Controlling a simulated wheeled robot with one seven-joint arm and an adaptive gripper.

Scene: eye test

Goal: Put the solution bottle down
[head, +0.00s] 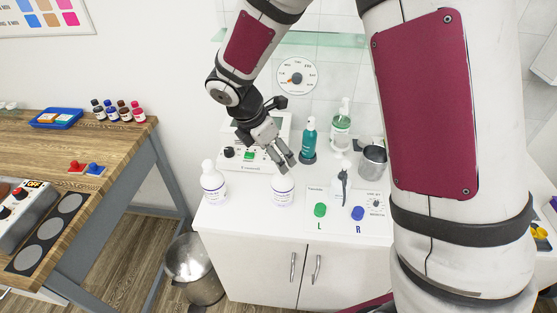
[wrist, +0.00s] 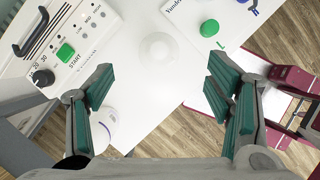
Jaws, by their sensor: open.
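A white bottle with a printed label (head: 283,192) stands upright on the white counter (head: 245,213), near its front edge. In the wrist view it shows from above as a pale round shape (wrist: 158,47). A similar white bottle (head: 213,186) stands to its left; part of it shows at lower left in the wrist view (wrist: 103,125). I cannot read which label names the solution. My gripper (head: 287,167) is open, its fingers close above the first bottle's top in the head view. In the wrist view the teal finger pads (wrist: 162,85) are wide apart with nothing between them.
A machine with a green start button (head: 249,156) stands behind. A teal bottle (head: 309,143), a pump bottle (head: 341,127) and a metal cup (head: 373,161) stand at the back. A panel with green and blue buttons (head: 338,212) lies right. A metal bin (head: 191,268) stands on the floor.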

